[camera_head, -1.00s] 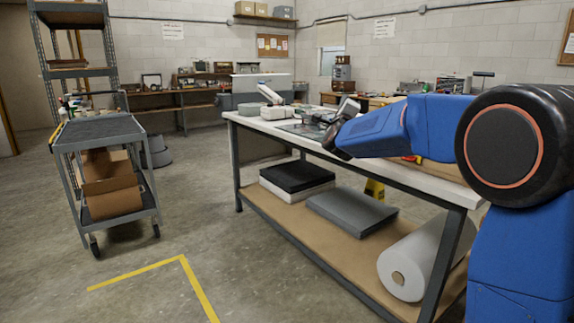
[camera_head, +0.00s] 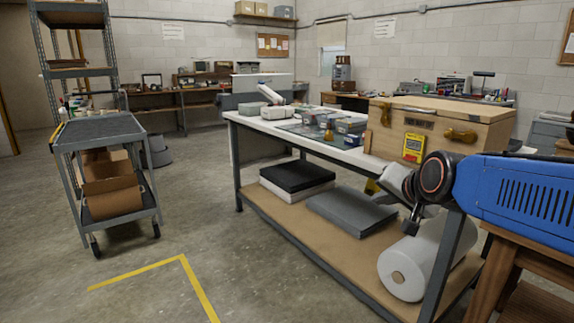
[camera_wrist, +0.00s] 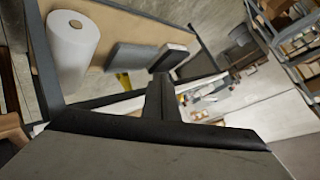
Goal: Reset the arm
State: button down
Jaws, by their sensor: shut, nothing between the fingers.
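My blue arm (camera_head: 515,190) reaches in from the right in the head view, bent low beside the near end of the workbench. Its dark joint and grey wrist are in front of the bench's front edge. In the wrist view my gripper (camera_wrist: 162,88) shows as dark fingers closed together, with nothing held. The fingers point over the workbench's lower shelf and the floor beyond. They appear clear of any object, though the exact gap to the bench edge cannot be told.
The workbench (camera_head: 345,157) carries a wooden crate (camera_head: 470,118) with a yellow label and several small items. Below are a white roll (camera_head: 405,268) and grey foam slabs (camera_head: 350,212). A grey cart (camera_head: 100,130) stands left. The floor between is open.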

jog(key=s+d+f+n+g, duration=0.1)
jog(key=s+f+n+g, duration=0.1)
jog(key=s+f, duration=0.3)
jog(key=s+d+f+n+g+h, duration=0.1)
jog(key=s+f, duration=0.4)
jog(key=s, duration=0.7)
jog(key=s+d+f+n+g, duration=0.3)
jog(key=s+f, duration=0.2)
jog(key=s, duration=0.3)
jog(key=shift+s+d+f+h, duration=0.25)
jog(key=shift+s+h, duration=0.15)
